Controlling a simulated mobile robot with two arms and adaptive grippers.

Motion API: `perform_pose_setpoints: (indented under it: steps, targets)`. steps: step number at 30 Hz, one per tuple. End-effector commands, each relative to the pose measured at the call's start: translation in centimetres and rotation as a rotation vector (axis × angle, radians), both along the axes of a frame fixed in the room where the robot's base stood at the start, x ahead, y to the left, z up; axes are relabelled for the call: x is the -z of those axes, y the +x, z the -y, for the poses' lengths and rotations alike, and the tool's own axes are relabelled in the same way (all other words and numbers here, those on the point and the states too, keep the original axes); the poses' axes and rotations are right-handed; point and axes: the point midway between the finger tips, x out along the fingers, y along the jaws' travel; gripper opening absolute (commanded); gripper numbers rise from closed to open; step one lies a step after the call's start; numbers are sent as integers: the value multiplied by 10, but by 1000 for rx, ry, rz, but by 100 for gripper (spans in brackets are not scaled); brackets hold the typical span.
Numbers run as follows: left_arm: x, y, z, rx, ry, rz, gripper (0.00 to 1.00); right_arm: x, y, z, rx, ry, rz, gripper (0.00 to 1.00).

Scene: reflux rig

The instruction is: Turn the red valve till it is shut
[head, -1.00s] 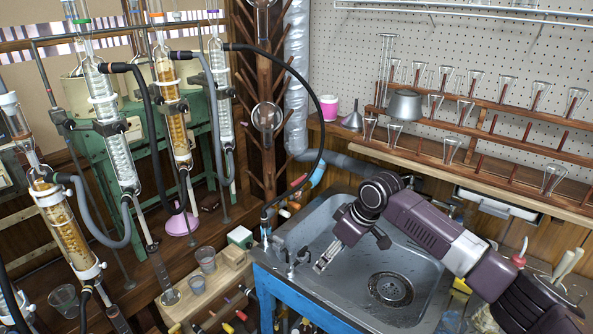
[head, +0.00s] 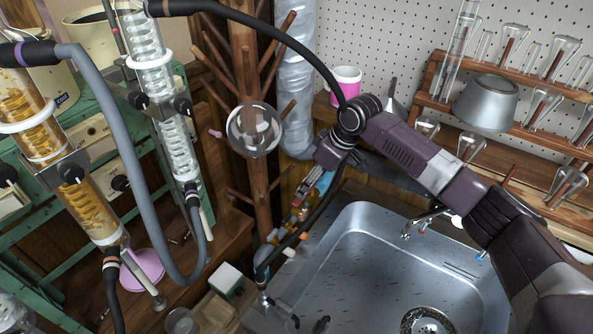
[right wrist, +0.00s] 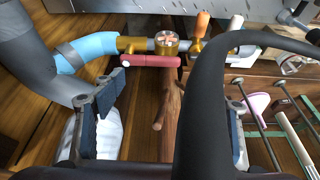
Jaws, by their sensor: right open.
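The red valve handle (right wrist: 150,61) shows in the right wrist view, a short bar lying along a brass pipe (right wrist: 133,45). A round brass fitting (right wrist: 167,43) with a pinkish inside sits just behind it. My right gripper (right wrist: 169,125) is open, its dark finger pads at left and right of the view. The handle is ahead of the fingers, apart from them, with nothing held. A thick black hose (right wrist: 203,110) crosses in front of the right finger and hides part of it. In the head view the valve is small and partly covered. My left gripper is not in view.
An orange handle (right wrist: 201,24) stands on the same pipe, right of the red one. A blue sleeve (right wrist: 88,52) covers the pipe at left. A wooden peg stand (head: 245,60) and glass condensers (head: 150,50) are left of my arm. The sink (head: 390,240) is open below.

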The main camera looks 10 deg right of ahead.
Motion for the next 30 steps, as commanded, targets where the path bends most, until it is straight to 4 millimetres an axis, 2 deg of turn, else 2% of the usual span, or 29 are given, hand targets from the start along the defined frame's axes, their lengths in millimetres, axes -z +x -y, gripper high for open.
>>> perform_pose_setpoints:
  steps: [1,4,7,11,15,23,29,30]
  targets:
    - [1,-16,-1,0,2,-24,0,2,0,-1,0,-1,-2,67]
    - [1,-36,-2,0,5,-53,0,10,1,-3,-1,0,-4,67]
    - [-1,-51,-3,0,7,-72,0,23,5,-7,0,-1,-5,67]
    - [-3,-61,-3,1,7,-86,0,43,12,-13,1,0,-4,67]
    - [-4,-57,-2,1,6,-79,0,60,17,-18,0,0,-3,67]
    - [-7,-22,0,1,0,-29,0,73,20,-21,-1,-1,0,67]
    - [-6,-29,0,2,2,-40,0,73,20,-21,-1,-1,0,67]
    - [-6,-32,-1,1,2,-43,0,73,20,-21,-1,-1,0,62]
